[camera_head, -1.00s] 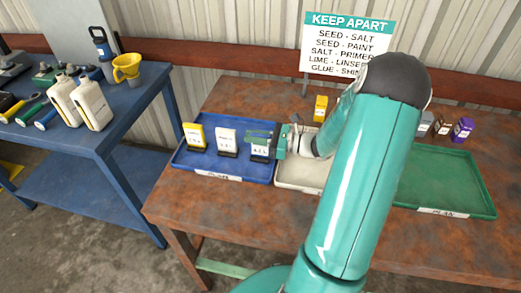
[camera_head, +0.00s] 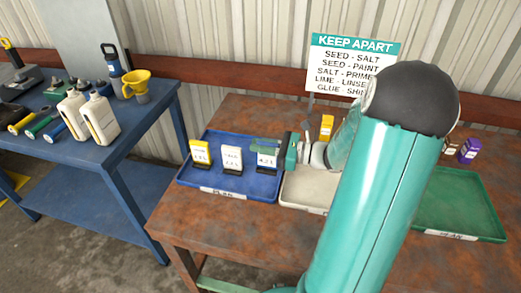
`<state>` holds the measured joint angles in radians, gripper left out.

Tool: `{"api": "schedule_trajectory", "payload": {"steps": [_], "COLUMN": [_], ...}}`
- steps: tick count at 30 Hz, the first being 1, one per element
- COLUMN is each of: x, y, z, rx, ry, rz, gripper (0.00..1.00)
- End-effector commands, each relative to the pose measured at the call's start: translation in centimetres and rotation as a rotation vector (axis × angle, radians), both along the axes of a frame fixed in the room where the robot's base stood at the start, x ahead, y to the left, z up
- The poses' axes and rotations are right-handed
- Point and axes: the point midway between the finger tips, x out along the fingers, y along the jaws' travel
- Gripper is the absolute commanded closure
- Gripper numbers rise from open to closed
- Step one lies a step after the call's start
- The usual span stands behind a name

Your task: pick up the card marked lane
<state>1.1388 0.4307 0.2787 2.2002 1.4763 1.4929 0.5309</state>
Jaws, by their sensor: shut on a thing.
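Three small cards stand in dark holders in the blue tray (camera_head: 215,190): a yellow-topped card (camera_head: 200,153), a white card (camera_head: 232,158) and a third white card (camera_head: 267,159) at the tray's right end. Their print is too small to read, so I cannot tell which is marked lane. My gripper (camera_head: 266,145) reaches in from the right and is shut on the third card at its top. The card looks upright and still at its holder; I cannot tell whether it is lifted. My arm hides part of the table's middle.
A pale tray (camera_head: 301,203) lies right of the blue one, partly behind my arm. A green tray (camera_head: 465,210) lies at the right. A KEEP APART sign (camera_head: 350,65) stands behind. A blue bench (camera_head: 95,180) with bottles and tools is at the left.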

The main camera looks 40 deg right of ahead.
Motion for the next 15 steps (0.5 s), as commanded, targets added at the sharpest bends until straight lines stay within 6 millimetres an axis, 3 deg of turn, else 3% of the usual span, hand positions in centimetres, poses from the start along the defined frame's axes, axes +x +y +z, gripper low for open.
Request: {"api": "schedule_trajectory", "payload": {"steps": [4,15], "x": [-1.8,-7.7], "y": [1.0,4.3], "z": [2.5,5.4], "rx": [-0.004,-0.002], "ry": [-0.001,-0.001], "rz": [-0.001,-0.001], "gripper": [1.0,1.0]}}
